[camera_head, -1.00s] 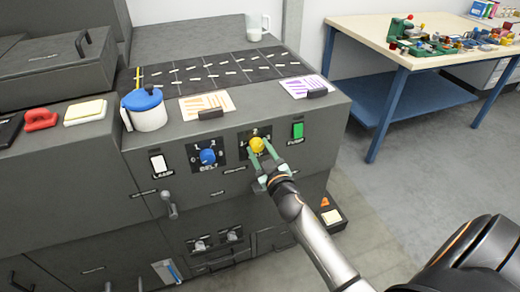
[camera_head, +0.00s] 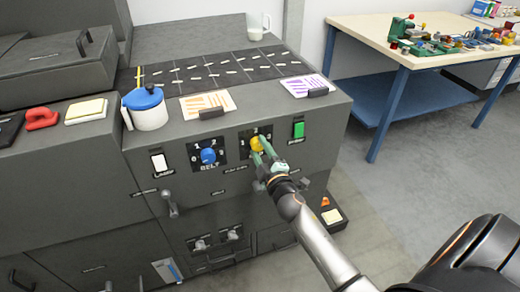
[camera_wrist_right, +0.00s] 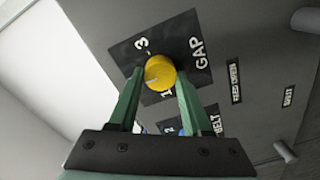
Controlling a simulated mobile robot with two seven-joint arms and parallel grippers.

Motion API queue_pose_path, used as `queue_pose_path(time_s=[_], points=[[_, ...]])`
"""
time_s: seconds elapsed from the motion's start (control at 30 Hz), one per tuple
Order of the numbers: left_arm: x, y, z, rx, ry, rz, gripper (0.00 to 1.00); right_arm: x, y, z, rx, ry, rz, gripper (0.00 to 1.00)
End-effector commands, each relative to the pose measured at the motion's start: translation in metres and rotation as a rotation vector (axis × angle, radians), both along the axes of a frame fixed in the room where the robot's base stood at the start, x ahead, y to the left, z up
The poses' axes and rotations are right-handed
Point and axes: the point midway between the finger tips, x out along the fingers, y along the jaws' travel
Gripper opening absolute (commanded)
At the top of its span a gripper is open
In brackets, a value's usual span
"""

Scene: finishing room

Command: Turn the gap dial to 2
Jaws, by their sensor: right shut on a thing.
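The gap dial (camera_head: 257,144) is a yellow round knob on a black plate on the machine's grey front. In the right wrist view the yellow gap dial (camera_wrist_right: 160,72) sits beside the word GAP, with the numbers 3 and 1 readable; the 2 is not visible there. A small pale mark shows on the knob's face, but its exact setting is hard to tell. My right gripper (camera_head: 262,150) has its green fingers on both sides of the knob and is shut on it. In the right wrist view the gripper (camera_wrist_right: 160,80) looks straight at the knob. My left gripper is not in view.
The blue BELT dial (camera_head: 208,155) is left of the gap dial, and a green switch (camera_head: 298,130) is right of it. A white switch (camera_head: 160,163) and a lever (camera_head: 170,204) are farther left. A blue-lidded pot (camera_head: 146,108) stands on the machine's ledge.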

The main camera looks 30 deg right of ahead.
Motion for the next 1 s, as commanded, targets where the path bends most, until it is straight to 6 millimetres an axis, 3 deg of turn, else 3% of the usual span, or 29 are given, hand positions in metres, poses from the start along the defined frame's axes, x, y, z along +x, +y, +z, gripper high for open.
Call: queue_pose_path(time_s=[0.53,0.57,0.8,1.0], points=[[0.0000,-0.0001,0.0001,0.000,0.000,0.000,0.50,-0.0002,0.0002,-0.0006,-0.026,0.008,0.000,0.00],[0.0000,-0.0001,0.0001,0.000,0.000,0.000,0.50,-0.0002,0.0002,-0.0006,-0.026,0.008,0.000,0.50],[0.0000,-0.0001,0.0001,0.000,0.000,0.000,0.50,-0.0002,0.0001,-0.0004,-0.025,0.007,0.000,0.77],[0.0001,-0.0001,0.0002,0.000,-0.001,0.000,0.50,-0.0001,0.0002,-0.0003,-0.025,0.006,0.000,0.79]])
